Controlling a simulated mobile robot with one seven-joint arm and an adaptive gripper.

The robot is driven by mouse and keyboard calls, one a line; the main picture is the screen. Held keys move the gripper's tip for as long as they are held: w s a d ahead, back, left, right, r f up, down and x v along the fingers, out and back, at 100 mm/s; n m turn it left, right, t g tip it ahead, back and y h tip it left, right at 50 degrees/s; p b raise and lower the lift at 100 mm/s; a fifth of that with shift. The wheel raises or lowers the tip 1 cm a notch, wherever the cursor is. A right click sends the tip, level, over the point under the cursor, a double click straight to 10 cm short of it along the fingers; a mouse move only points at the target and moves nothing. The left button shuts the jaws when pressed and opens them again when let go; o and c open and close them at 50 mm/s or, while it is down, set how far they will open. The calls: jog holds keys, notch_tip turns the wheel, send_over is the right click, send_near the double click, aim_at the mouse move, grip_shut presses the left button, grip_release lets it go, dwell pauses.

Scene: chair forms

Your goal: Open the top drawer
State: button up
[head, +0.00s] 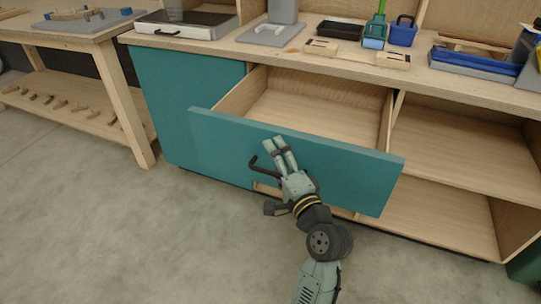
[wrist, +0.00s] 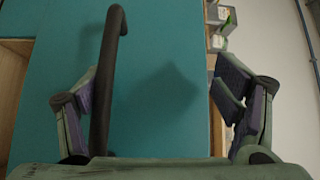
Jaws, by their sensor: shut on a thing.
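The top drawer is pulled out of the counter, and its teal front (head: 340,172) stands well clear of the cabinet. Its wooden inside (head: 315,110) looks empty. The black bar handle (head: 256,166) is on the front, partly hidden by my gripper (head: 278,143). The gripper is at the drawer front, fingertips near its top edge. In the wrist view, the handle (wrist: 108,75) runs between the two fingers of my gripper (wrist: 160,95), close beside the left finger. The right finger is farther off, near the edge of the teal front.
Open shelves (head: 450,160) are right of the drawer, and a closed teal panel (head: 185,105) is left. The countertop holds a blue bin (head: 403,32), trays and other objects. A wooden workbench (head: 110,60) stands at left. The concrete floor (head: 130,240) in front is clear.

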jog(key=shift+t, duration=0.3)
jog(key=shift+s+d+r+b, duration=0.2)
jog(key=shift+s+d, duration=0.25)
jog(key=shift+s, duration=0.3)
jog(key=shift+s+d+r+b, duration=0.2)
jog(key=shift+s+d, duration=0.2)
jog(key=shift+s, duration=0.4)
jog(key=shift+s+d+r+b, duration=0.2)
jog(key=shift+s+d, duration=0.25)
jog(key=shift+s, duration=0.3)
jog(key=shift+c, duration=1.1)
jog(key=shift+s+d+r, duration=0.1)
jog(key=shift+s+d, duration=0.05)
jog(key=shift+s, duration=0.3)
jog(key=c, duration=0.4)
jog(key=shift+s+d, duration=0.15)
jog(key=shift+s, duration=0.25)
jog(key=shift+c, duration=0.5)
jog(key=shift+s+d+f+p, duration=0.25)
jog(key=shift+s+p, duration=0.1)
jog(key=shift+s, duration=0.25)
jog(key=shift+s+d+f+p, duration=0.25)
jog(key=shift+s+p, duration=0.1)
jog(key=shift+s, duration=0.2)
